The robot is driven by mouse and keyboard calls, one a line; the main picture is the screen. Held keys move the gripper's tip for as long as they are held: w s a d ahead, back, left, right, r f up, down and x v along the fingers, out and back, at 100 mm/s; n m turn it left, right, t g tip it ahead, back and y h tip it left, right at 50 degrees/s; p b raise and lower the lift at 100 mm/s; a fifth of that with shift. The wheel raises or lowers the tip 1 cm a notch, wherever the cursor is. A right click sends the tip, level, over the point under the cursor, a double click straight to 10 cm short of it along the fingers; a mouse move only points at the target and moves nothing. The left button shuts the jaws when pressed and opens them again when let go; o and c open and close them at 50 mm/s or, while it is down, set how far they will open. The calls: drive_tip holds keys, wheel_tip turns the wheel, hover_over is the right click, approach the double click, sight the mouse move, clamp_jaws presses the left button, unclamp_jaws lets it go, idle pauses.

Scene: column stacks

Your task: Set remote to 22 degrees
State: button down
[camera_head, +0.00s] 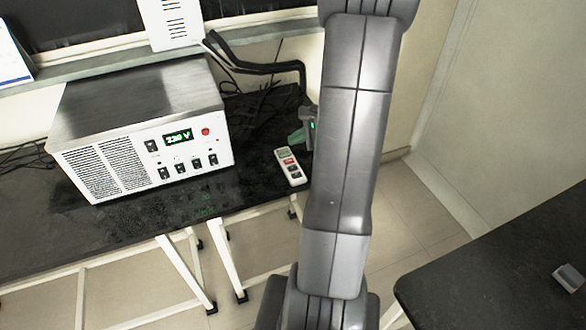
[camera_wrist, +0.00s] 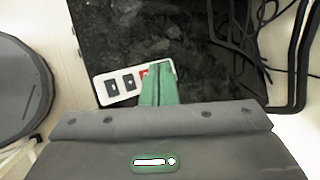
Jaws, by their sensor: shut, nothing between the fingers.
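The remote (camera_head: 290,166) is a small white handset with a red button and dark buttons, lying on the black table near its right edge. In the wrist view the remote (camera_wrist: 117,84) lies beyond my gripper, with two dark buttons and part of a red one showing. My gripper (camera_wrist: 160,68) has green fingers, shut and empty, and their tips overlap the red button and the remote's right part. I cannot tell if they touch it. In the head view my gripper (camera_head: 298,138) shows just above the remote, partly hidden by my arm. The display cannot be read.
A white power unit (camera_head: 140,125) with a green "230 V" readout stands left on the black table (camera_head: 245,185). Dark cables (camera_wrist: 236,40) lie behind the remote. A second dark table (camera_head: 500,270) at the right holds a small grey object (camera_head: 569,278).

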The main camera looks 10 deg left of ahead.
sight(296, 169)
wheel_tip(296, 169, down, 8)
drive_tip(key=b, duration=0.6)
drive_tip(key=shift+f, duration=0.1)
drive_tip(key=shift+f, duration=0.1)
idle(1.6)
drive_tip(key=shift+f+b, duration=0.3)
drive_tip(key=shift+b, duration=0.1)
drive_tip(key=shift+f+b, duration=0.35)
idle(0.4)
drive_tip(key=shift+r, duration=0.15)
drive_tip(key=shift+r+p, duration=0.6)
drive_tip(key=shift+r, duration=0.05)
drive_tip(key=shift+r, duration=0.1)
wheel_tip(296, 169, up, 5)
drive_tip(key=p, duration=0.4)
